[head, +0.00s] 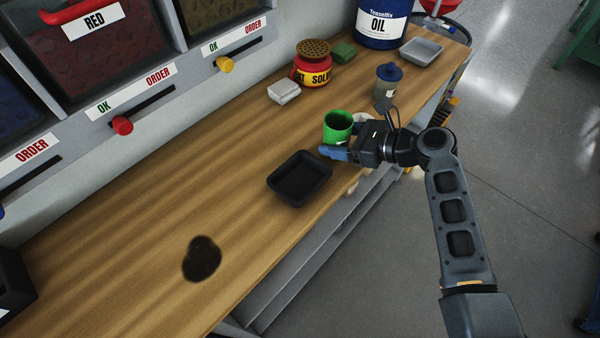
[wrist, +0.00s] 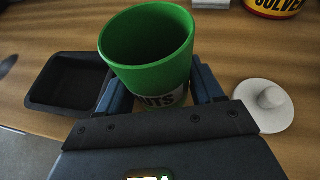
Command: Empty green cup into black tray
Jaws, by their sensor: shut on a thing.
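The green cup (head: 338,124) is held in my gripper (head: 345,150), near the right end of the black tray. In the wrist view the cup (wrist: 150,65) stands between the two blue fingers, which are shut on it. It looks roughly upright, its open rim facing up, and a label ending in "UTS" shows low on its side. I cannot see what is inside it. The black tray (head: 300,180) lies on the bench, left of and nearer than the cup. It looks empty, and it also shows left of the cup in the wrist view (wrist: 68,82).
A white lid-like disc (wrist: 265,106) lies right of the cup. A dark stain (head: 202,259) marks the otherwise clear front bench.

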